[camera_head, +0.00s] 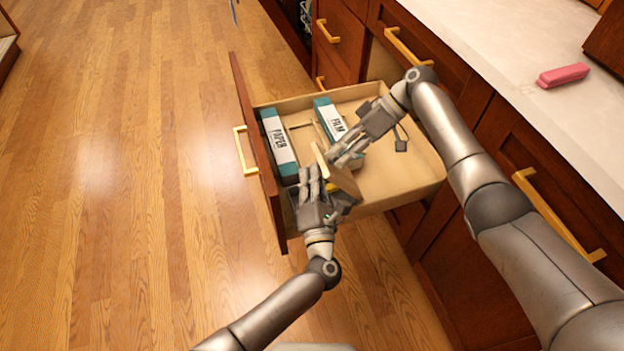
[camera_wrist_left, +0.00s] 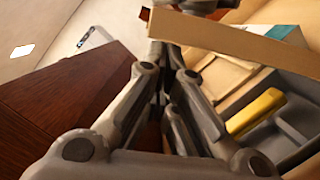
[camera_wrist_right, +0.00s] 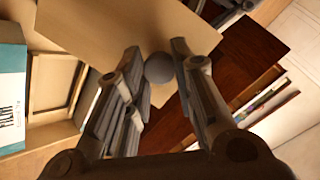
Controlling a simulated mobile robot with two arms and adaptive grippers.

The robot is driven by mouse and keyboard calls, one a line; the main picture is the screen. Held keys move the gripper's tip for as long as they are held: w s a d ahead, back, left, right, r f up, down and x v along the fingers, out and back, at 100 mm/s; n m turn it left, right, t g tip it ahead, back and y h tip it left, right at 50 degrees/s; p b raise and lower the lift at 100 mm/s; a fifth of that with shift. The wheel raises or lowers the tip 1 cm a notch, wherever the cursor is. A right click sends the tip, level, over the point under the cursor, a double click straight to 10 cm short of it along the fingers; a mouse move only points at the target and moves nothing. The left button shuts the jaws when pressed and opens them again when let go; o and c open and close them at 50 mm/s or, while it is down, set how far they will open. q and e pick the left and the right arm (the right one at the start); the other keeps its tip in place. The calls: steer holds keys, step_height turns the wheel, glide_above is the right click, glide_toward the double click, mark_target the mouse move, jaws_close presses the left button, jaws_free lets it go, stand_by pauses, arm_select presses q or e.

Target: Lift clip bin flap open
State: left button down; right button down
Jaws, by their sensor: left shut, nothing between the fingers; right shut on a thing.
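The clip bin flap, a tan board (camera_head: 345,183), is in the front part of the open drawer and looks tilted up. It also shows in the left wrist view (camera_wrist_left: 235,45) and the right wrist view (camera_wrist_right: 115,35). My right gripper (camera_head: 337,160) is shut on the flap's round grey knob (camera_wrist_right: 159,68). My left gripper (camera_head: 313,177) is shut and empty, close beside the flap near the drawer's front. Under the flap, a yellow item (camera_wrist_left: 256,109) and grey items show in the left wrist view. The grippers hide part of the bin.
The pulled-out drawer (camera_head: 410,175) also holds a PAPER box (camera_head: 280,145) and a FILM box (camera_head: 332,118). A small dark item (camera_head: 401,146) lies at its right. A counter with a pink block (camera_head: 563,75) is at upper right. The wood floor at left is clear.

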steer(key=shift+w+r, duration=0.1)
steer(key=shift+r, duration=0.1)
steer(key=shift+a, duration=0.15)
arm_select(q)
steer(key=shift+w+d+r, duration=0.3)
steer(key=shift+d+r, duration=0.6)
steer(key=shift+r, duration=0.05)
arm_select(e)
steer(key=c, duration=1.2)
jaws_free()
steer(key=shift+a+f, duration=0.1)
steer(key=shift+o, duration=0.2)
